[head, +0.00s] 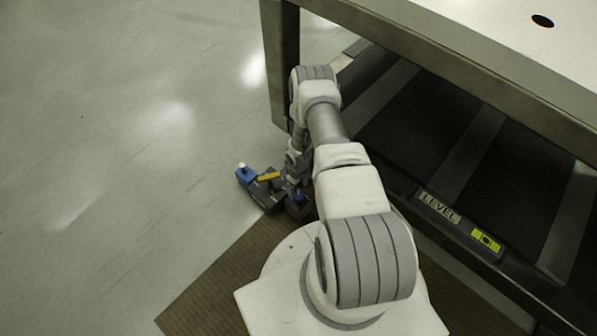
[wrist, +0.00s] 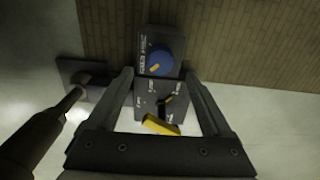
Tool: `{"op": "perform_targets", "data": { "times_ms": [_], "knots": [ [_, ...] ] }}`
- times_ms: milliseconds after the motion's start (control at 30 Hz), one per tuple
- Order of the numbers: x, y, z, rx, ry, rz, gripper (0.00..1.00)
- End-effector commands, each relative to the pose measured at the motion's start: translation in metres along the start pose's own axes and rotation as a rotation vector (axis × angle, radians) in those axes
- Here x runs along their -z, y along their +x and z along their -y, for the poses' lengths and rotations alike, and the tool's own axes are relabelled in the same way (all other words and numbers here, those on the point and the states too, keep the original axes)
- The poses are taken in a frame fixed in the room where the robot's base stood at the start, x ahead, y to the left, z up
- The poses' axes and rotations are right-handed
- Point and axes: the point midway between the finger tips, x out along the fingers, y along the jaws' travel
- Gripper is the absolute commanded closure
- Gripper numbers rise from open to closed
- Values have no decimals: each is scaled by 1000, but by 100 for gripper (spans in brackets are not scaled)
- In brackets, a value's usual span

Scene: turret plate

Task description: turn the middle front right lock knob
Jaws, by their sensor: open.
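In the wrist view a dark panel holds a round blue knob (wrist: 162,61) with a yellow pointer mark. A second dark plate nearer the camera carries a yellow-handled turn lever (wrist: 160,125) with small white labels around it. I cannot tell which of them is the middle front right lock knob. My gripper (wrist: 158,74) is open, with one finger on each side of these plates and nothing seen held between them. In the head view the low dark unit (head: 270,196) with blue and yellow parts sits by the table leg, partly hidden by my arm.
A steel table (head: 430,45) with a dark lower shelf stands at the right. Its lower rail bears a "LEVEL" label (head: 440,207) and a yellow-green vial (head: 487,240). A brown mat (head: 215,272) lies below. The floor at left is clear.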

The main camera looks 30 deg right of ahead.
Motion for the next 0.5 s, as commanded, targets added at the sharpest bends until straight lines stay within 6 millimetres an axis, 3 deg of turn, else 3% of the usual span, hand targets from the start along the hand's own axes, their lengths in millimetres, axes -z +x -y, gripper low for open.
{"op": "perform_targets", "data": {
  "times_ms": [33,200,500],
  "knots": [
    [1,-21,-1,-1,0,-1,16],
    [0,-62,-1,-1,0,0,16],
    [0,-106,0,-1,0,-1,16]
  ]
}}
